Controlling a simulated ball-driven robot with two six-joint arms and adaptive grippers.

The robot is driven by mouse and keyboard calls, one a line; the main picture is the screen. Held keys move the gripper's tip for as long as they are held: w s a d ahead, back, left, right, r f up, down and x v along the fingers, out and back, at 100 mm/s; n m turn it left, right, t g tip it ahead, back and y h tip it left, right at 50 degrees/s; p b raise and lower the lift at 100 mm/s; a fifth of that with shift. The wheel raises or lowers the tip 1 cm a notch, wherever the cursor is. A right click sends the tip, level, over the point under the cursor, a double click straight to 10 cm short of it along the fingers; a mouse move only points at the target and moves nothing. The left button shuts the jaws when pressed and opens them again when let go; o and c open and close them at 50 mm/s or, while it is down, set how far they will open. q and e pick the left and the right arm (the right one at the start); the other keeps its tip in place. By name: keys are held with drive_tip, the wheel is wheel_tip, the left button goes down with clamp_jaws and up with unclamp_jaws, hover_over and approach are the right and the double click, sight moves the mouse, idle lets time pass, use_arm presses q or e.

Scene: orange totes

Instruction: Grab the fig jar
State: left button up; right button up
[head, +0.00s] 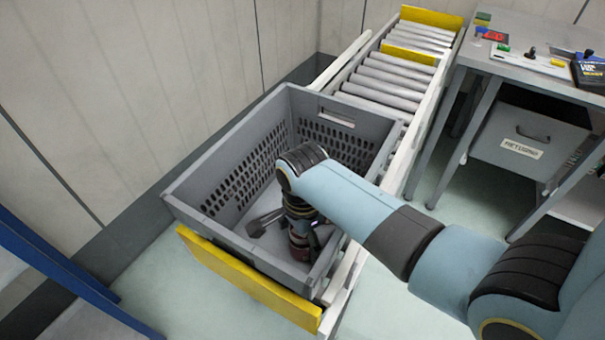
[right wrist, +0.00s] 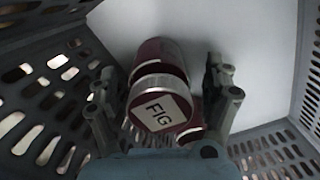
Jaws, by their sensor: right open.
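The fig jar (right wrist: 143,107) is dark red with a pale label reading FIG. It shows in the right wrist view between the two fingers of my right gripper (right wrist: 162,82). The fingers are spread apart, one on each side, with gaps visible beside the jar. In the head view my right gripper (head: 282,222) reaches down into the grey crate (head: 215,225), and its wrist hides much of what is below. Dark red jar surface (head: 299,247) shows under it; I cannot tell which jar that is. My left gripper is not in view.
Another dark red jar shape (right wrist: 160,50) lies just beyond the fig jar, and more red (right wrist: 192,134) shows below right. The crate's perforated walls surround the gripper. A roller conveyor (head: 385,85) runs behind, with a yellow end stop (head: 250,280) in front. A table stands right.

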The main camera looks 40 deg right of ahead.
drive_tip(key=shift+f, duration=0.35)
drive_tip(key=c, duration=1.6)
drive_tip(key=shift+r, duration=0.1)
